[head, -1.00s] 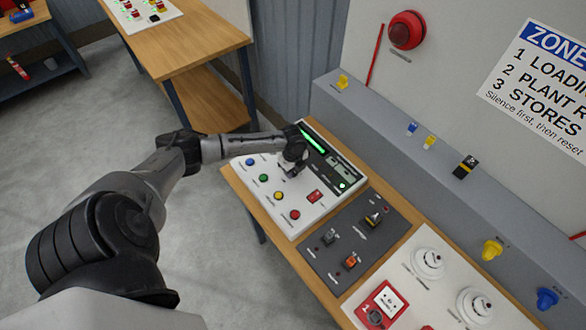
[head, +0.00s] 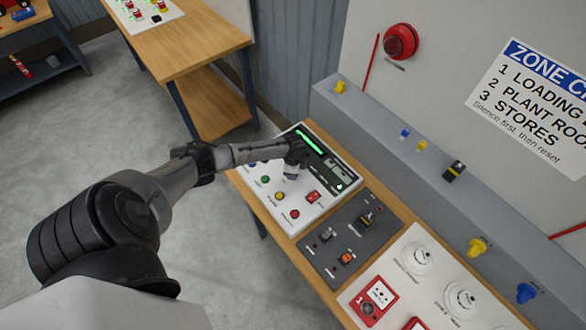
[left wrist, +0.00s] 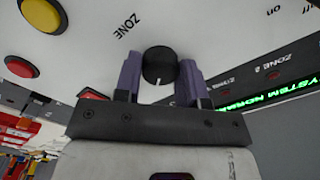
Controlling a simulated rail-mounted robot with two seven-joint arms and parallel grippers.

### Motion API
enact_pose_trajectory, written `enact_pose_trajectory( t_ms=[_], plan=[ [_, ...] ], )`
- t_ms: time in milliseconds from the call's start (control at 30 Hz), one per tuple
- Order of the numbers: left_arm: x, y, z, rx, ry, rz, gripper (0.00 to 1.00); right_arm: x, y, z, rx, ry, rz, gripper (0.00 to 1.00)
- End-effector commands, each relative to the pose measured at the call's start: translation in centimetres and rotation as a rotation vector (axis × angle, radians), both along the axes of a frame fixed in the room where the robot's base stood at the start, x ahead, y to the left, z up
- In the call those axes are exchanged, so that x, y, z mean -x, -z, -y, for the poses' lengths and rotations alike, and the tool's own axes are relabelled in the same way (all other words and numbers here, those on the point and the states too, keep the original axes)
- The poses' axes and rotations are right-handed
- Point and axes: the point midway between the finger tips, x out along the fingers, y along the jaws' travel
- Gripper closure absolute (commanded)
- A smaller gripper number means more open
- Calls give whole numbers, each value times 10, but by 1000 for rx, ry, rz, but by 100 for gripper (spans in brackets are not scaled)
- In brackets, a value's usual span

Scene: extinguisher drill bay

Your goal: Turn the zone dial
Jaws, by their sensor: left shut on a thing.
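The zone dial (left wrist: 159,66) is a round black knob on a white panel, with the word ZONE printed beside it in the left wrist view. A small light mark shows on its edge nearest my wrist. My left gripper (head: 291,176) is down at the panel in the head view and covers the dial there. In the left wrist view its two purple fingers stand on either side of the dial, shut on it. The white control panel (head: 318,203) lies on a wooden bench. My right gripper is in neither view.
A green-lit display (head: 309,142) lies just behind my gripper. Yellow (head: 280,196) and red (head: 294,214) buttons and a red switch (head: 313,197) are close by. A dark switch panel (head: 335,255) and white detectors (head: 418,258) sit further right.

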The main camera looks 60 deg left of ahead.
Motion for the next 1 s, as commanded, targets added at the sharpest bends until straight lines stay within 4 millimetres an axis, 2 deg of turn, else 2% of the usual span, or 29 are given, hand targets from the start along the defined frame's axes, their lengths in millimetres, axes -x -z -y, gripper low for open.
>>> enact_pose_trajectory(
  t_ms=[300, 733, 767, 1000],
  plan=[
    [0, -1, 0, 0, -72, 0, 86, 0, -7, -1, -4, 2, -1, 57],
    [0, 0, 0, 0, -79, 0, 86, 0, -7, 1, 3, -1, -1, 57],
    [0, 0, 0, 0, -79, 0, 60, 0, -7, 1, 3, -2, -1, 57],
    [0, 0, 0, 0, -78, 0, 37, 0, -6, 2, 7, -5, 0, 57]
  ],
)
